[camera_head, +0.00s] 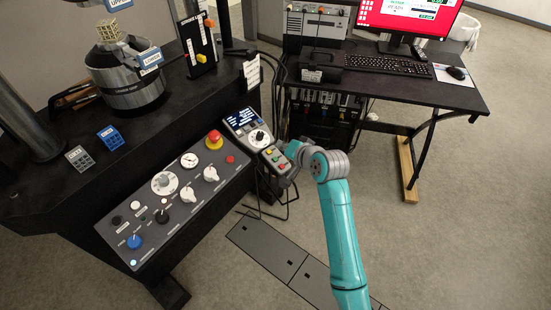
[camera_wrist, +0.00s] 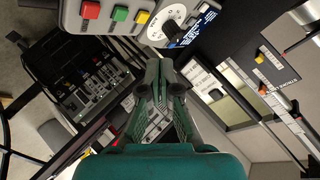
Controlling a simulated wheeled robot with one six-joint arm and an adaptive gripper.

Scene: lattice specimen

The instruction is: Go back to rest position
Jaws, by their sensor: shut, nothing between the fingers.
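My gripper shows in the wrist view (camera_wrist: 158,82) with its two fingers together and nothing between them. In the head view my teal arm reaches up from the bottom, and its end is beside the hand control box (camera_head: 262,140), on the box's right. The box has a small screen, a dial and coloured buttons; it also shows at the top of the wrist view (camera_wrist: 148,18). The fingertips are hidden in the head view. In the wrist view they lie just below the dial in the picture; I cannot tell whether they touch the box.
A sloped control panel (camera_head: 205,180) with a red emergency knob is left of the arm. The test machine with its lattice specimen (camera_head: 107,31) stands at the back left. A desk (camera_head: 440,92) with keyboard and monitor is at the back right. The floor (camera_head: 450,240) to the right is clear.

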